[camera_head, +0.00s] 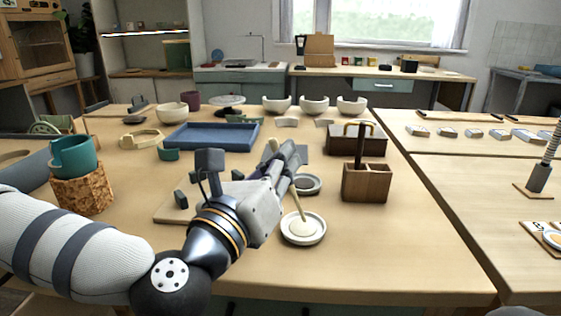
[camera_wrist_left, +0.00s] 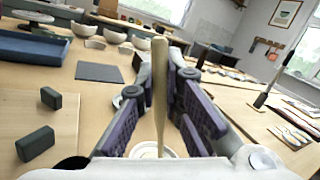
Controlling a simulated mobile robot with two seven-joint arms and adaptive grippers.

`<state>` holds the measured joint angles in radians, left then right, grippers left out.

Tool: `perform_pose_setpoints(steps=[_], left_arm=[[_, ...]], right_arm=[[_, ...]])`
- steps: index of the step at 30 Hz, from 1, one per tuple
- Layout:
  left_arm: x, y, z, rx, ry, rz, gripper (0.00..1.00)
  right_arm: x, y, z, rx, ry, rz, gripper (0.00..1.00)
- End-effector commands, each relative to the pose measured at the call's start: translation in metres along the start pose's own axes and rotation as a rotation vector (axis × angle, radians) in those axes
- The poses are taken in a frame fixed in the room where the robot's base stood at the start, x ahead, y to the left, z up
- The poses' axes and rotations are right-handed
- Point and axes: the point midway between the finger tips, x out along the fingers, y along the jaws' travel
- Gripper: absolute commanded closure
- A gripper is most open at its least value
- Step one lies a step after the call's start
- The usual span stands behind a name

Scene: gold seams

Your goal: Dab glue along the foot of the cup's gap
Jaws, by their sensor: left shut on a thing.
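The teal cup (camera_head: 78,160) stands on a cork block (camera_head: 82,192) at the left of the table. Its rim steps down on the left side; the foot of the gap is hard to make out. My left gripper (camera_head: 284,166) is at mid-table, right of the cup and well apart from it. It is shut on a pale wooden glue stick (camera_head: 298,206), which also stands between the purple finger pads in the wrist view (camera_wrist_left: 160,95). The stick's lower end is in the white glue dish (camera_head: 303,239). My right gripper is out of view.
A blue tray (camera_head: 211,147) lies behind my gripper. A wooden holder (camera_head: 366,184) with a dark upright tool stands to the right. A grey round dish (camera_head: 309,184) is close behind the glue dish.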

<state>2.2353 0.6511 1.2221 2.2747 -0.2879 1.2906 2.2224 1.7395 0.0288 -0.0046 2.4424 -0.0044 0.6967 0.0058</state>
Motion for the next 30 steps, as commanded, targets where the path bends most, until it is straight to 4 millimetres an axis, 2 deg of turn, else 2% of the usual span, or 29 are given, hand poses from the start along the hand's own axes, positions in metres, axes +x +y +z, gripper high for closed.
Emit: perform_pose_setpoints(steps=[1, 3, 15, 30], left_arm=[[0.001, -0.004, 0.011, 0.002, -0.007, -0.002, 1.00], [0.002, -0.006, 0.019, 0.002, -0.008, -0.002, 1.00], [0.007, -0.019, 0.058, 0.002, -0.009, -0.002, 1.00], [0.008, -0.019, 0.056, 0.000, -0.003, 0.000, 1.00]], right_arm=[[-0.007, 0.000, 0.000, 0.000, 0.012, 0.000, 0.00], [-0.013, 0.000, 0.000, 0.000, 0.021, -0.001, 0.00], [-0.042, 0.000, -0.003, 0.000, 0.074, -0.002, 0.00], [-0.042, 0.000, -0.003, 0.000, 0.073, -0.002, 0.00]])
